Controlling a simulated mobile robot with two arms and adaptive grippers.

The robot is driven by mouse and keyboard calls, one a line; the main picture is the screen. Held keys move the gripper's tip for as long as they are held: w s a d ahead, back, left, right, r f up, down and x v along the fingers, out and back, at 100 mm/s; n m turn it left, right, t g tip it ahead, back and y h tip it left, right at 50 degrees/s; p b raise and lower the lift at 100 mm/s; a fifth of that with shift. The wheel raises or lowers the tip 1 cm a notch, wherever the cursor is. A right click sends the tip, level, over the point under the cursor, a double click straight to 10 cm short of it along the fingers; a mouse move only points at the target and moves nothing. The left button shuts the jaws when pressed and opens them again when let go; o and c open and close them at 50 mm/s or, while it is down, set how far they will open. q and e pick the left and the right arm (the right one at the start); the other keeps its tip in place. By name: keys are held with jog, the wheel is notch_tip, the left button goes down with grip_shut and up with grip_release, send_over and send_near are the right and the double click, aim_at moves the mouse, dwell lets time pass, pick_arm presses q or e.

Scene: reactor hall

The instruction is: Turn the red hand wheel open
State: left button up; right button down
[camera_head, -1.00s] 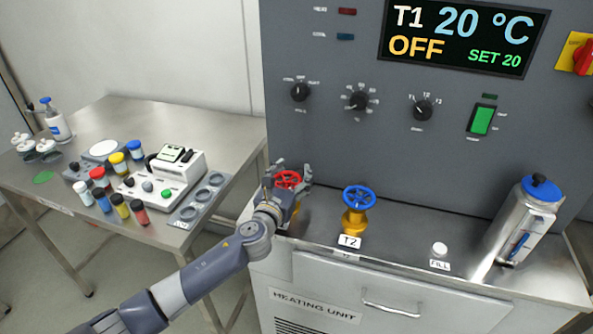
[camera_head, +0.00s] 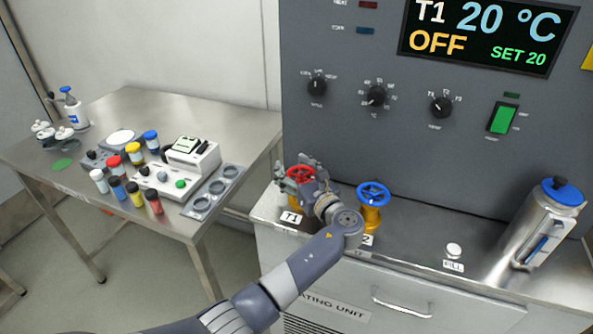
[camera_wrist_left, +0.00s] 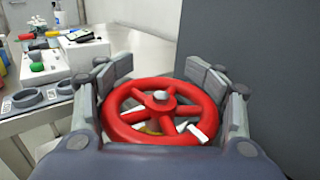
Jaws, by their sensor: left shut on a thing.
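The red hand wheel (camera_head: 299,174) sits on a yellow valve body beside the T1 label (camera_head: 291,217) on the heating unit's steel ledge. My left gripper (camera_head: 301,168) is shut on the red wheel, its fingers on opposite sides of the rim. In the left wrist view the red wheel (camera_wrist_left: 161,112) fills the space between the fingers of the left gripper (camera_wrist_left: 160,85), with its spokes and pale hub in plain sight. The gripper and wrist hide part of the valve body in the head view. My right gripper is not in view.
A blue hand wheel (camera_head: 373,193) on a yellow valve stands close to the right of my wrist. A metal canister with a blue cap (camera_head: 545,222) stands farther right. The grey control panel (camera_head: 430,150) rises behind. A steel table (camera_head: 130,110) with bottles stands at left.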

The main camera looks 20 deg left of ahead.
pick_arm(q)
jog(key=shift+s+a+n+g+y+b, duration=0.15)
jog(key=shift+n+g+y+b, duration=0.15)
jog(key=shift+n+g+y, duration=0.3)
jog(key=shift+s+n+g+y+b, duration=0.15)
jog(key=shift+n+g+y+b, duration=0.2)
jog(key=shift+g, duration=0.35)
jog(key=o, duration=1)
jog(key=shift+a, duration=0.1)
jog(key=shift+n, duration=0.25)
notch_tip(320, 180, up, 10)
